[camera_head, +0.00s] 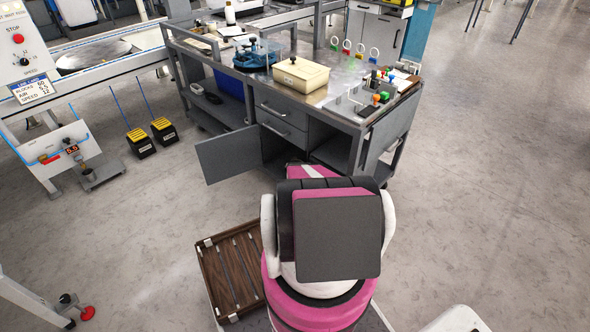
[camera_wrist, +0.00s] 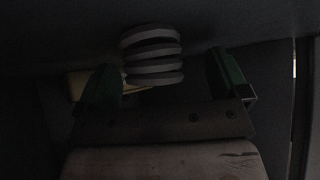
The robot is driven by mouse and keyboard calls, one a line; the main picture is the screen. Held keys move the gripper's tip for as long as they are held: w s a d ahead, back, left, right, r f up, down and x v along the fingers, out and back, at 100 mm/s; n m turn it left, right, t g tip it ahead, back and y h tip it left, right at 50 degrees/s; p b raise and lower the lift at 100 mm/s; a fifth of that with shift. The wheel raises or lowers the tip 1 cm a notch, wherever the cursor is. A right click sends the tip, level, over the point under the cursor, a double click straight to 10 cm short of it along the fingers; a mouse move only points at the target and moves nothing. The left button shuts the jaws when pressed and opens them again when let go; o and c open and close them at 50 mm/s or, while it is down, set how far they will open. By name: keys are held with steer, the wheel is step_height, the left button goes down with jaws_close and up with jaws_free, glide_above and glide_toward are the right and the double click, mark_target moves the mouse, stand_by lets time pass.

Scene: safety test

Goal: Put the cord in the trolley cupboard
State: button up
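The grey trolley (camera_head: 335,105) stands ahead in the head view. Its cupboard door (camera_head: 226,155) is swung open to the left, and the cupboard opening (camera_head: 273,146) is dark. My arm reaches toward it and hides part of the opening; my gripper is hidden in this view. In the dark wrist view, my gripper (camera_wrist: 164,72) has its two green fingers spread apart. A pale grey stack of coils (camera_wrist: 152,56), apparently the cord, shows between and beyond the fingertips. A gap shows on both sides of it. I cannot tell what it rests on.
Above the cupboard are drawers (camera_head: 280,118). A cream box (camera_head: 301,75) and a blue device (camera_head: 256,57) stand on the trolley top. A brown slatted tray (camera_head: 233,272) is left of my base. A yellowish thing (camera_wrist: 78,82) shows behind the left finger. Floor at right is clear.

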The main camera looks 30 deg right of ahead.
steer(key=v, duration=1.2)
steer(key=s+a+r+n+g+y, duration=0.1)
steer(key=s+a+r+g, duration=0.1)
steer(key=s+a+r, duration=0.4)
steer(key=s+a+r+n+g+y, duration=0.1)
steer(key=s+a+r, duration=0.4)
steer(key=a+r, duration=0.8)
steer(key=s+a+r+n+g+y, duration=0.2)
steer(key=s+a+r+g, duration=0.3)
steer(key=a+r, duration=0.4)
steer(key=s+a+n, duration=0.1)
steer(key=a, duration=0.2)
steer(key=shift+s+a+r, duration=0.2)
steer(key=shift+s+r, duration=0.1)
